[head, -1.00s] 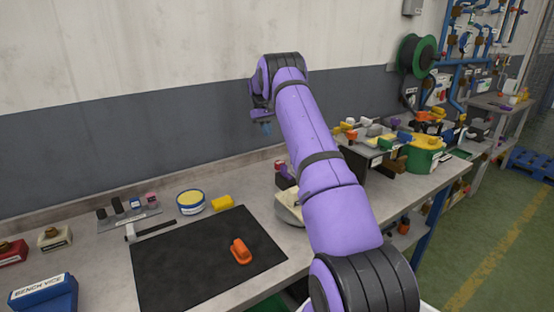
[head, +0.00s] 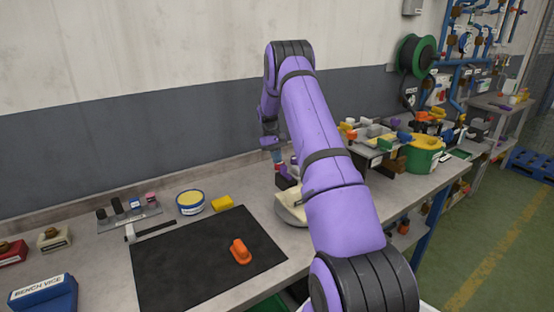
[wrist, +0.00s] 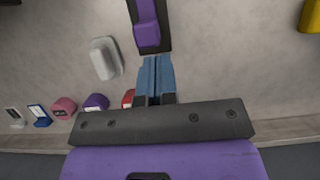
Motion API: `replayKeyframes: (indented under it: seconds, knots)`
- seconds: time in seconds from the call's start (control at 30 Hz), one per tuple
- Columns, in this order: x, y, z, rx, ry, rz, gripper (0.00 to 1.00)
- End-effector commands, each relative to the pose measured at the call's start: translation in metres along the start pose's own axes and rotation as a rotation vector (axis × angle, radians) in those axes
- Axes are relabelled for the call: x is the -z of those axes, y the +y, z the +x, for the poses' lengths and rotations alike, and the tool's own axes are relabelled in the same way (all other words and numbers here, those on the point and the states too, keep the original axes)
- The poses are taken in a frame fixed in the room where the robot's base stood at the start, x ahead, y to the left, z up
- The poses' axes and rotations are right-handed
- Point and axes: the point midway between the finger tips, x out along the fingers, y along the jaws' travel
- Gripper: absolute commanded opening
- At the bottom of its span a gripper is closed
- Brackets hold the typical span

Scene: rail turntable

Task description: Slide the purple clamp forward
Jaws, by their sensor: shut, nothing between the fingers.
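The purple clamp (wrist: 147,25) sits on a dark rail (wrist: 165,40) in the wrist view. My gripper (wrist: 158,62) has its two blue fingers together, with nothing between them. In the picture its tips lie just below the clamp's near end; I cannot tell whether they touch it. In the head view my gripper (head: 277,160) points down over the bench near a dark block with purple on it (head: 287,181). My arm hides part of that area.
In the wrist view, a light grey piece (wrist: 105,58) lies left of the rail, and a red piece (wrist: 128,98) is by the fingers. A black mat (head: 190,265) with an orange piece (head: 240,251) lies left in the head view. The wall stands behind.

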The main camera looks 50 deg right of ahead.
Motion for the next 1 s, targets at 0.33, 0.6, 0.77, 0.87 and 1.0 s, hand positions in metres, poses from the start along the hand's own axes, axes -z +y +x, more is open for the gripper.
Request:
replayKeyframes:
  seconds: [0.33, 0.6, 0.77, 0.87, 1.0]
  knots:
    - [-0.002, 0.000, 0.001, 0.000, -0.001, 0.000, 0.00]
    - [-0.022, 0.000, 0.008, 0.000, -0.003, 0.000, 0.00]
    - [-0.043, 0.000, 0.017, 0.001, -0.003, 0.000, 0.00]
    - [-0.051, -0.001, 0.021, 0.001, -0.003, 0.000, 0.00]
    - [-0.054, -0.001, 0.023, 0.001, -0.002, -0.001, 0.00]
